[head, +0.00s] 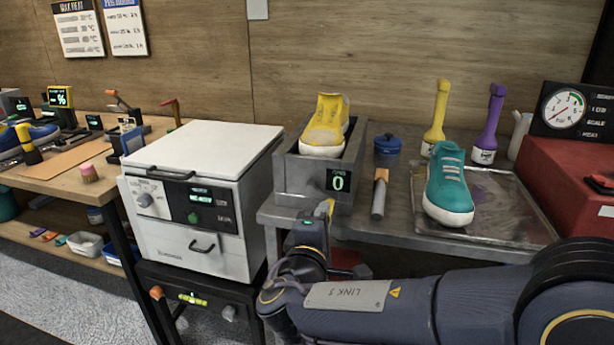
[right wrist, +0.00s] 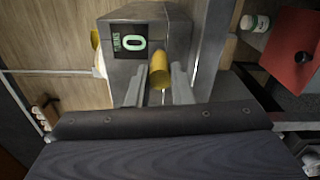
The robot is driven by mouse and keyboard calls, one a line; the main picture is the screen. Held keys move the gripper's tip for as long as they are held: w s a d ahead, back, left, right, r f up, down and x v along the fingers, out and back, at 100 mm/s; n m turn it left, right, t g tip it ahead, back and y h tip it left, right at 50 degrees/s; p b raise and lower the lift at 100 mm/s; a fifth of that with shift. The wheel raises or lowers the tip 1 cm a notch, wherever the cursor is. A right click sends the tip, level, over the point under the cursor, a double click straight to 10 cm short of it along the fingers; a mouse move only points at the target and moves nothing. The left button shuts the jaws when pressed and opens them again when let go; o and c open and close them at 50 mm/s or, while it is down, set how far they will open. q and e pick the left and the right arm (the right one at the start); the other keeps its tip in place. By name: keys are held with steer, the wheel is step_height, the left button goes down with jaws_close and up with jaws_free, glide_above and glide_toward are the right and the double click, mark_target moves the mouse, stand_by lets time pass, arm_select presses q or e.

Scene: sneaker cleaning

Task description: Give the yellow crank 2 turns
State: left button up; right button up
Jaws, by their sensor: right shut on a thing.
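The yellow crank (head: 328,207) is on the front of a grey metal box (head: 291,172). A small display (head: 339,181) on that box reads 0. My right gripper (head: 318,222) is at the crank, below the display, and mostly hidden by its own wrist. In the right wrist view the crank's yellow handle (right wrist: 159,68) sits between the two fingers of my right gripper (right wrist: 158,88), which is shut on it. A yellow sneaker (head: 326,125) with a white sole stands in the box. My left gripper is out of view.
A white-lidded machine (head: 200,195) stands close left of the box. A blue pot (head: 387,146), a wooden-handled tool (head: 379,192) and a teal sneaker (head: 447,185) on a metal tray (head: 500,215) are to the right. A red block (head: 575,180) carries a gauge.

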steer(key=shift+w+a+f+b, duration=0.2)
steer(key=shift+a+f+b, duration=0.4)
steer(key=shift+b, duration=0.25)
steer(key=shift+f, duration=0.1)
steer(key=shift+w+a+f+b, duration=0.2)
steer(key=shift+a+f+b, duration=0.15)
steer(key=shift+a+b, duration=0.3)
steer(key=shift+a, duration=0.1)
steer(key=shift+w+a+f, duration=0.15)
steer(key=shift+w+a, duration=0.1)
steer(key=shift+a, duration=0.5)
